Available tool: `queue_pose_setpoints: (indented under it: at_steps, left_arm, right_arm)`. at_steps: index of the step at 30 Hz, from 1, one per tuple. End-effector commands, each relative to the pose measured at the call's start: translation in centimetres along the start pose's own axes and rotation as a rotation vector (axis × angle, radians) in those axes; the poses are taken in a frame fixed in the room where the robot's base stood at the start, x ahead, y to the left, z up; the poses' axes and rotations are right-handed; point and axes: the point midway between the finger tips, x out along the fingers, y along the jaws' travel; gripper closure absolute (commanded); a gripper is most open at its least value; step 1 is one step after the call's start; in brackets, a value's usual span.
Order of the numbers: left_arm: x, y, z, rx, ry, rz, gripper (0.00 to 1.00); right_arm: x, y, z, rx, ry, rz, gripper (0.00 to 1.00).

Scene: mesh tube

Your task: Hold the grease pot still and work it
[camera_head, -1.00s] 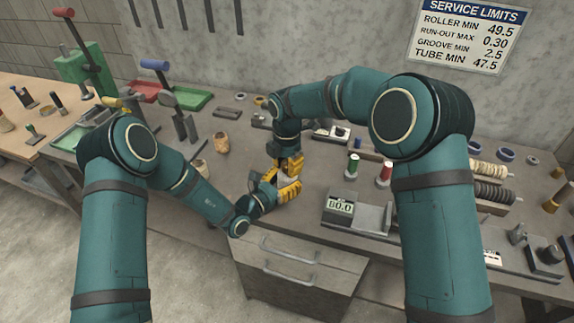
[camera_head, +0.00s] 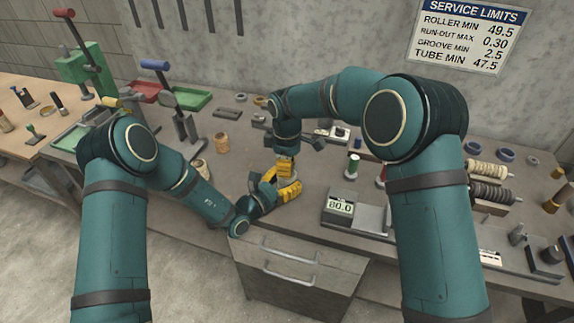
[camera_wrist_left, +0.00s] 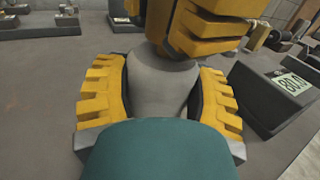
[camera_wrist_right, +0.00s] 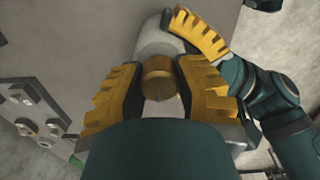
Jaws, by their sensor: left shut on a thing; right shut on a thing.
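The grease pot is a smooth grey body (camera_wrist_left: 163,85) with a brass knob (camera_wrist_right: 158,80) on top. My left gripper (camera_head: 288,190) is shut around the grey body; in the left wrist view its yellow fingers press on both sides. My right gripper (camera_head: 285,168) sits directly above it, shut on the brass knob, with its yellow fingers (camera_wrist_left: 205,25) covering the pot's top in the left wrist view. In the head view the two grippers hide most of the pot.
A gauge with a lit display (camera_head: 340,208) stands to the right. A green-topped spool (camera_head: 352,167) is behind it, and tan cups (camera_head: 221,142) stand to the left. A drawer unit (camera_head: 300,262) sits below the bench's front edge.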

Motion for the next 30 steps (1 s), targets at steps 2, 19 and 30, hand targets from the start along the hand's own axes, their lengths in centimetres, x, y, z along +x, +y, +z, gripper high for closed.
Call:
queue_pose_setpoints:
  at_steps: [2, 19, 30]
  left_arm:
    - [0.11, -0.20, 0.13, 0.001, -0.004, -0.005, 0.84]
    - [0.14, -0.35, 0.18, 0.001, -0.005, -0.008, 0.84]
    - [0.16, -0.44, 0.20, 0.001, -0.006, -0.010, 0.84]
  right_arm:
    - [0.13, -0.08, -0.19, 0.069, 0.002, -0.001, 1.00]
    - [0.10, 0.10, -0.22, 0.610, 0.004, 0.001, 1.00]
    - [0.10, 0.25, -0.09, 0.962, 0.005, 0.003, 1.00]
